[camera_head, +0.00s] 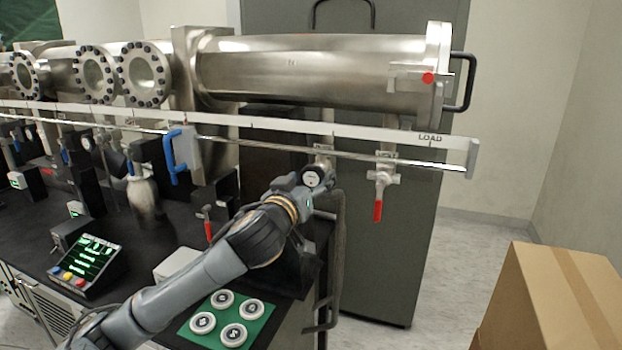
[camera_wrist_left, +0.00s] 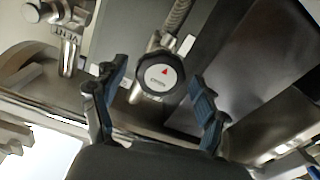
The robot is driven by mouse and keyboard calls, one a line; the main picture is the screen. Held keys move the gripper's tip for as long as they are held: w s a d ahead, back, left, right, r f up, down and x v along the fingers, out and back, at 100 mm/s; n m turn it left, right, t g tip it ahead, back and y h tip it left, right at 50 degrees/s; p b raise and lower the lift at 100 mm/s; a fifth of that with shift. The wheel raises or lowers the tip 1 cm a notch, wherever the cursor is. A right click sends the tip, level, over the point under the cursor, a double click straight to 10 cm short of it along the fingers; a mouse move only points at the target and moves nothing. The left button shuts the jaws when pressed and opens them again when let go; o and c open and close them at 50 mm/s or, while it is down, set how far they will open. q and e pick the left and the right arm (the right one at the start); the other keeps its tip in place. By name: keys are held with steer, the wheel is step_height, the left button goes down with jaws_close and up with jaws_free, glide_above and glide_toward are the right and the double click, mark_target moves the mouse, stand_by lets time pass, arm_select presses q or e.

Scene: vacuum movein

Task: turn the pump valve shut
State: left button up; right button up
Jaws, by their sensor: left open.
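The pump valve is a round dark knob (camera_wrist_left: 160,77) with a white face and a red arrow, seen near the middle of the left wrist view. In the head view the knob (camera_head: 312,177) is small, below the steel rail at the end of my left arm. My left gripper (camera_wrist_left: 155,90) is open, with one finger on each side of the knob. A gap shows between each finger and the knob, so I see no grip on it. In the head view the gripper (camera_head: 321,188) is partly hidden by its own wrist. My right gripper is not in view.
A red-handled valve (camera_head: 380,182) hangs to the right of the knob. A valve body marked VENT (camera_wrist_left: 70,48) is at upper left in the wrist view. The large steel chamber (camera_head: 310,70) and rail (camera_head: 330,127) run above. A cardboard box (camera_head: 555,300) stands lower right.

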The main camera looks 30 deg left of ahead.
arm_select(q)
steer(key=shift+c, duration=0.8)
steer(key=c, duration=1)
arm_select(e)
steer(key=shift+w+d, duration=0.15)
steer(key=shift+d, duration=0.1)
